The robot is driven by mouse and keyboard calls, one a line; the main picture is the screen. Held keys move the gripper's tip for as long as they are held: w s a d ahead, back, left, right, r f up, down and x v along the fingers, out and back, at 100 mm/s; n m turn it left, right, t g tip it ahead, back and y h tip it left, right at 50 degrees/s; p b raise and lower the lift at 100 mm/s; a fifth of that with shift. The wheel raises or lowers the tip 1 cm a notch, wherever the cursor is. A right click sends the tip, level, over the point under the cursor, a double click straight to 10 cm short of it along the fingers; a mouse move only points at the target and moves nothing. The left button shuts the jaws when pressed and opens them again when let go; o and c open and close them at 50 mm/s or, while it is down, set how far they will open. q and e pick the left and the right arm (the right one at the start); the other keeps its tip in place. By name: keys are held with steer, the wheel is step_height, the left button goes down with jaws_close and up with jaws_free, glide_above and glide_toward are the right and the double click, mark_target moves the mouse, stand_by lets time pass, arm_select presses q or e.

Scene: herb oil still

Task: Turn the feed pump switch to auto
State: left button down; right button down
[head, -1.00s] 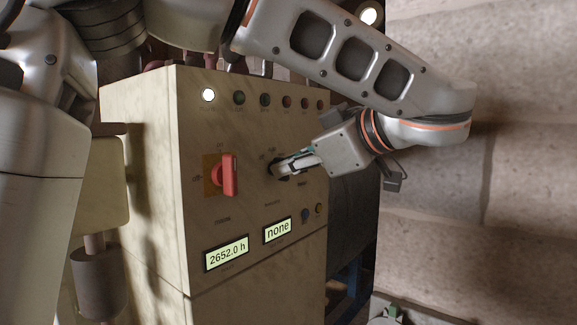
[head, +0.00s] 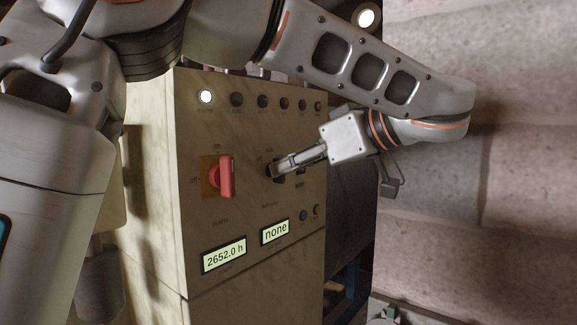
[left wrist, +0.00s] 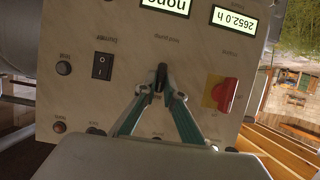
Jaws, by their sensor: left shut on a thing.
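The feed pump switch is a small black rotary knob (left wrist: 158,78) on the front panel of the cream control cabinet (head: 255,290). My left gripper (head: 277,169) reaches it from the right in the head view. In the left wrist view, its two fingertips (left wrist: 160,76) close in on both sides of the knob, and the gripper is shut on it. The fingers hide much of the knob and some lettering around it. The panel text is too small to read which position the knob points to. My right gripper is not in view.
A red switch handle on a yellow plate (head: 227,177) stands left of the knob. Below are displays reading "2652.0 h" (head: 224,255) and "none" (head: 275,231). A black rocker switch (left wrist: 102,66) sits close by. A lamp row runs above, the leftmost lit (head: 206,96).

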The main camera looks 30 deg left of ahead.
arm_select(q)
steer(key=c, duration=2.4)
jaws_free()
steer(key=shift+o, duration=1.3)
steer(key=shift+a, duration=0.2)
step_height(320, 180, up, 10)
steer(key=shift+f, duration=0.1)
